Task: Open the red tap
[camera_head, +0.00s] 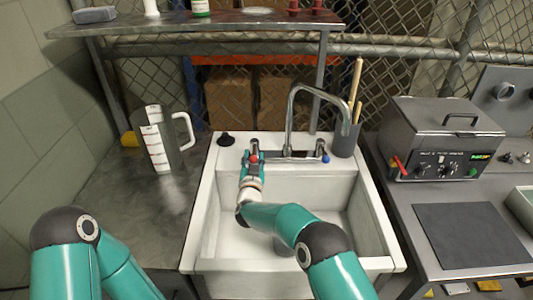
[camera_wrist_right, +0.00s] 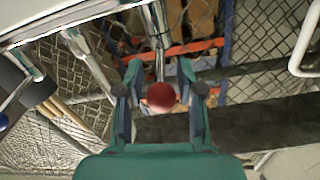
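The red tap (camera_head: 253,158) is a small red knob at the left end of the chrome faucet (camera_head: 290,110) behind the white sink (camera_head: 202,220). My right gripper (camera_head: 254,165) reaches over the basin and is right at the red tap. In the right wrist view the red knob (camera_wrist_right: 160,96) is between the two fingers of my right gripper (camera_wrist_right: 160,88). The fingers stand apart, with a visible gap on each side of the knob. The blue tap (camera_head: 326,158) is at the faucet's right end. My left gripper is out of view; only that arm's links show.
A measuring jug (camera_head: 160,140) stands on the left counter. A black plug (camera_head: 226,139) lies on the sink's back-left corner. A grey holder (camera_head: 345,140) with wooden sticks stands right of the faucet. A water bath (camera_head: 440,135) is on the right table. A shelf (camera_head: 200,22) spans above.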

